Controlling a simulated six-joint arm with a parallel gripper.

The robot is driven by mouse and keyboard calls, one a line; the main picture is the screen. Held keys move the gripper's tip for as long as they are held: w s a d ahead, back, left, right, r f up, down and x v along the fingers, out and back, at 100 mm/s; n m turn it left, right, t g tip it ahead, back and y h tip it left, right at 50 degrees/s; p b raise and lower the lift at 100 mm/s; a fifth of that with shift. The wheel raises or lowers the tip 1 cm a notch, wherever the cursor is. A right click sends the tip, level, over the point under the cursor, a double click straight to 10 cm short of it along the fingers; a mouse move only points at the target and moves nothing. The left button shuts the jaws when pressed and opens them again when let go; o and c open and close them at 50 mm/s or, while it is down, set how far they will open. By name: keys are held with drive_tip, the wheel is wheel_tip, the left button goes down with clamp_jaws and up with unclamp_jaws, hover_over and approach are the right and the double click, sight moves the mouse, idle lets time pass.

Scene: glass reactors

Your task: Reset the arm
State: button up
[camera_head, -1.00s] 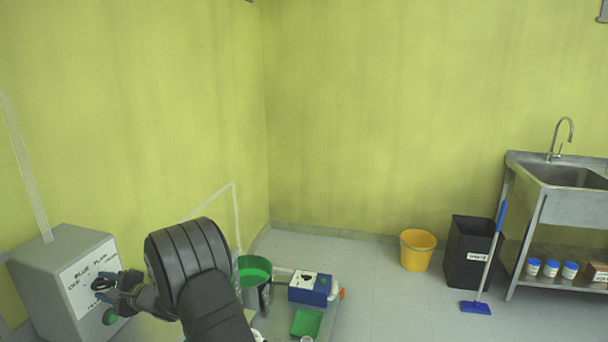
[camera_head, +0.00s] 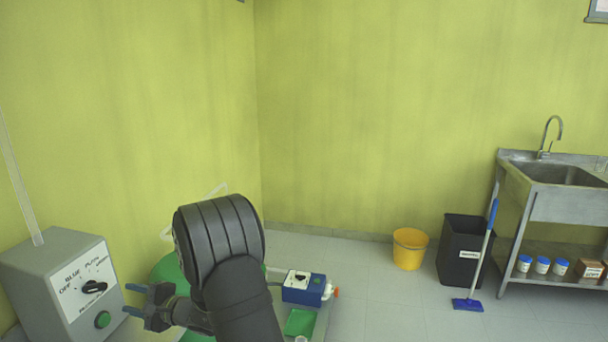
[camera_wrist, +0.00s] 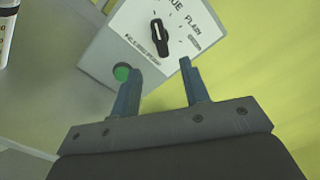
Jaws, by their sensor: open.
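My gripper (camera_head: 140,302) is open and empty, at the lower left in the head view, just right of the grey control box. In the wrist view my gripper (camera_wrist: 158,88) shows two blue-grey fingers spread apart with nothing between them. The control box (camera_head: 45,290) has a white panel with hand-lettered text, a black rotary knob (camera_head: 94,287) and a green button (camera_head: 103,320). The wrist view shows the knob (camera_wrist: 158,38) beyond the fingers and the green button (camera_wrist: 122,73) beside the left finger. The fingers appear apart from the knob.
A green round thing (camera_head: 168,270) is partly hidden behind my arm. A blue box (camera_head: 303,291) and a green tray (camera_head: 300,322) lie right of my arm. A yellow bucket (camera_head: 409,250), black bin (camera_head: 460,252), mop and steel sink (camera_head: 560,190) stand farther right. Floor between is clear.

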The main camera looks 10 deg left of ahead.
approach(98, 288)
drive_tip(key=a, duration=0.9)
drive_tip(key=shift+s+a, duration=0.15)
drive_tip(key=shift+a, duration=0.1)
drive_tip(key=shift+a+f+m, duration=0.1)
drive_tip(key=shift+a+m, duration=0.15)
drive_tip(key=shift+m, duration=0.05)
drive_tip(key=shift+d+m, duration=0.1)
drive_tip(key=shift+m, duration=0.3)
drive_tip(key=m, duration=0.6)
drive_tip(key=shift+o, duration=0.5)
